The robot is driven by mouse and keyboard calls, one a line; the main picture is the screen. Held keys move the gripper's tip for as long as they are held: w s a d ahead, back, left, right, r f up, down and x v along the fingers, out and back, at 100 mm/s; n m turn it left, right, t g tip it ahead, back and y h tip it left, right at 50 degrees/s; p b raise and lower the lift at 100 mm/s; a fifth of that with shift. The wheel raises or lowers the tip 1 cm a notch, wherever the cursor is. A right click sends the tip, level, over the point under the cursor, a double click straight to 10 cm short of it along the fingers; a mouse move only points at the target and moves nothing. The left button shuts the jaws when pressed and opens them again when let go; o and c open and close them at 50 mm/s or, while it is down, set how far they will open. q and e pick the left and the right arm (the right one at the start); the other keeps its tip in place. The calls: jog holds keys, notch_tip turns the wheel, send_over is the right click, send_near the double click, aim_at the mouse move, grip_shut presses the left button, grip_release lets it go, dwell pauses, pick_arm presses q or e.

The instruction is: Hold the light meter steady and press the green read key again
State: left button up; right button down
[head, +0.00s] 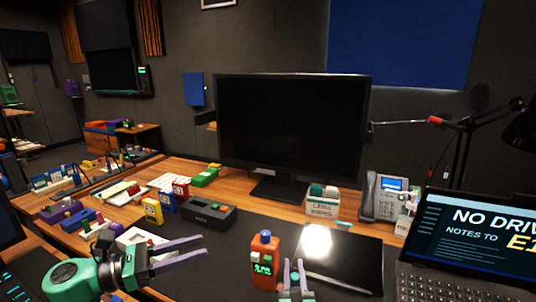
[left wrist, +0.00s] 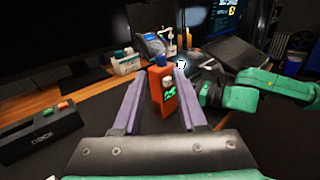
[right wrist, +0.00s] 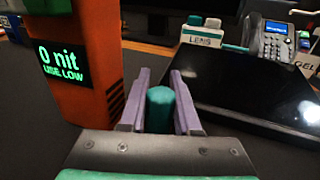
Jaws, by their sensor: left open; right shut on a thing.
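The light meter (head: 265,264) is an upright orange box with a blue top and a lit green display, standing on the dark desk mat. In the right wrist view the meter (right wrist: 85,60) reads "0 nit USE LOW". My left gripper (head: 204,247) is open and empty, left of the meter and apart from it; its fingers point at the meter in the left wrist view (left wrist: 165,90). My right gripper (head: 294,264) is shut on a teal cylinder (right wrist: 160,108), just right of the meter.
A black flat panel (head: 345,262) with a bright white spot lies right of the meter. A dark grey box (head: 208,215) with buttons stands behind the left gripper. A monitor (head: 290,125), phone (head: 383,195), lens box (head: 322,203) and laptop (head: 470,240) stand further back and right.

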pick_arm(q)
grip_shut()
dwell(1.4)
